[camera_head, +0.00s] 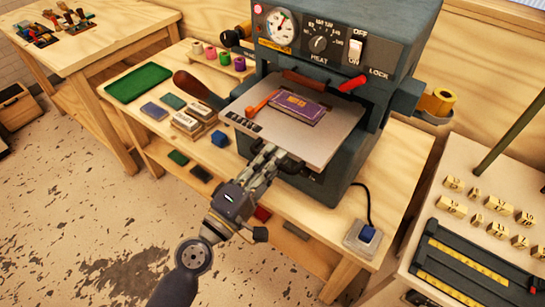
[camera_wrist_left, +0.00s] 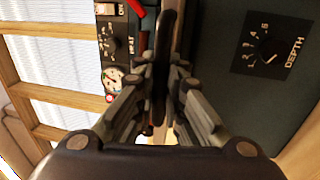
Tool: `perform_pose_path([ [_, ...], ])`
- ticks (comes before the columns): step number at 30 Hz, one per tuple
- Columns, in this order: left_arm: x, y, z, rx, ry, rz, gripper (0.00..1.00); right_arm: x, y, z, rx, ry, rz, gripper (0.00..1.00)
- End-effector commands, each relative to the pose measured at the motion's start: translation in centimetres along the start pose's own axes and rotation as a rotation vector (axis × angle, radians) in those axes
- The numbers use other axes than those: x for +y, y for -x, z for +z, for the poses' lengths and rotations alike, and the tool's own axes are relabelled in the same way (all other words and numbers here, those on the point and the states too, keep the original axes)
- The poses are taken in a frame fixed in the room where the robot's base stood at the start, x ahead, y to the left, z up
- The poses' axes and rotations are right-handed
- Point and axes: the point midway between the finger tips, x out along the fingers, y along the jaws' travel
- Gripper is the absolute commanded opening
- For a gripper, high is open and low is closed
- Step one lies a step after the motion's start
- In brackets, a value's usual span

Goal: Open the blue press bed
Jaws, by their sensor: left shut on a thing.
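The dark blue-grey press (camera_head: 350,110) stands on the wooden bench. Its bed, a flat grey plate (camera_head: 330,150), sticks out of the press mouth toward me. A purple piece with gold marks (camera_head: 298,108) lies on the plate, with an orange-red tool (camera_head: 262,103) beside it. My left gripper (camera_head: 268,160) is at the bed's front edge, shut on a dark bar that looks like the bed's handle. In the left wrist view the dark bar (camera_wrist_left: 162,60) stands between the fingers (camera_wrist_left: 160,95). The fingers hide part of it. My right gripper is not in view.
A long dark lever with a brown grip (camera_head: 190,84) reaches left from the press. The floor in front is clear.

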Motion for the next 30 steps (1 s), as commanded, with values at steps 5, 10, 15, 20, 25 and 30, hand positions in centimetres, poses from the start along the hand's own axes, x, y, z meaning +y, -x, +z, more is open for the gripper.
perform_pose_path([
  [5,0.1,3.0,0.0,-0.001,-0.003,-0.005,0.0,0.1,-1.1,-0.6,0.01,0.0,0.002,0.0],
  [10,0.5,4.5,0.0,-0.001,-0.002,-0.004,0.0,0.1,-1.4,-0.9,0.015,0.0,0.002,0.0],
  [15,0.7,4.6,0.0,0.0,-0.001,-0.003,0.0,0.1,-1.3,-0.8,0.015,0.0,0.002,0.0],
  [20,0.7,4.5,0.0,0.0,0.0,-0.003,0.15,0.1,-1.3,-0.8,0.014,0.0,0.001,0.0],
  [25,0.7,4.5,0.0,0.0,0.0,-0.002,0.31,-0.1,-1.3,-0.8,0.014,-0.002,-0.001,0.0],
  [30,0.8,4.5,0.0,0.0,0.0,-0.001,0.31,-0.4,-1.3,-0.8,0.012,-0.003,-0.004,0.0],
])
